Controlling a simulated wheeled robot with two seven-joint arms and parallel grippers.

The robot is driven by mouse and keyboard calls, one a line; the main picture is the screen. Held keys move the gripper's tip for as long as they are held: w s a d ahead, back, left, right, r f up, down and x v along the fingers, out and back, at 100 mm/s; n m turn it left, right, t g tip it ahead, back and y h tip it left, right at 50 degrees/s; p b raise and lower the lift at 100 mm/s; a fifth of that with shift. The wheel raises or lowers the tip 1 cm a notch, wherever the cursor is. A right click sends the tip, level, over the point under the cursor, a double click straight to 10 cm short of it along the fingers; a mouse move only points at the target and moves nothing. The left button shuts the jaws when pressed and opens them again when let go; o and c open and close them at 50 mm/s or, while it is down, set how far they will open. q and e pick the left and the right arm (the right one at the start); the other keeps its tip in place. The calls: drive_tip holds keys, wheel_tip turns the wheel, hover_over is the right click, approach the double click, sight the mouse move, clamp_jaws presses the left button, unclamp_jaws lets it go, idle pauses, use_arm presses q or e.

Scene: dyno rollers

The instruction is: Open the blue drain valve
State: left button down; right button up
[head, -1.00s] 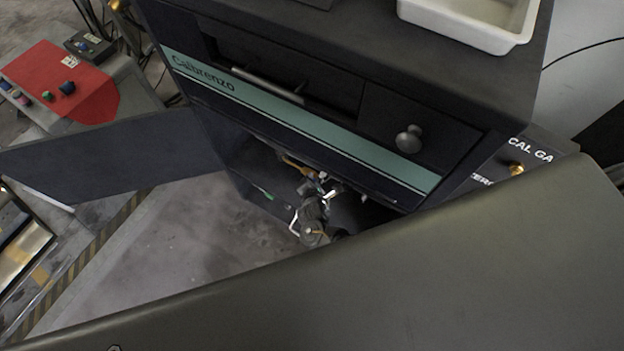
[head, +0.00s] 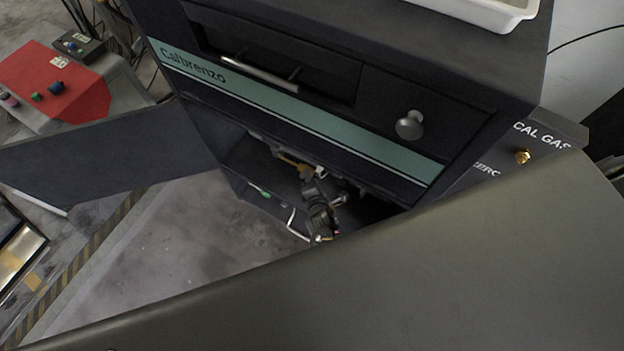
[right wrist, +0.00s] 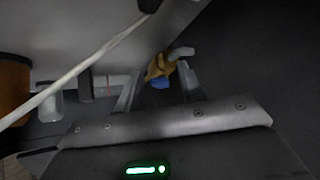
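The blue drain valve (right wrist: 160,83) shows in the right wrist view as a small blue piece under a yellow fitting (right wrist: 160,66). My right gripper (right wrist: 157,88) is open, its two fingers on either side of the blue piece. I cannot tell whether either finger touches it. In the head view my right gripper (head: 308,176) reaches into the dark lower bay of the Calbrenzo cabinet (head: 460,105), beside a yellowish part (head: 288,162). The blue piece cannot be made out there. My left gripper is not in view.
An open dark door panel (head: 110,150) stands at left. A broad smooth dark surface (head: 400,270) covers the foreground. In the right wrist view, a pale tube (right wrist: 75,72) crosses the upper left, near an orange cylinder (right wrist: 13,88). The bay is tight and dim.

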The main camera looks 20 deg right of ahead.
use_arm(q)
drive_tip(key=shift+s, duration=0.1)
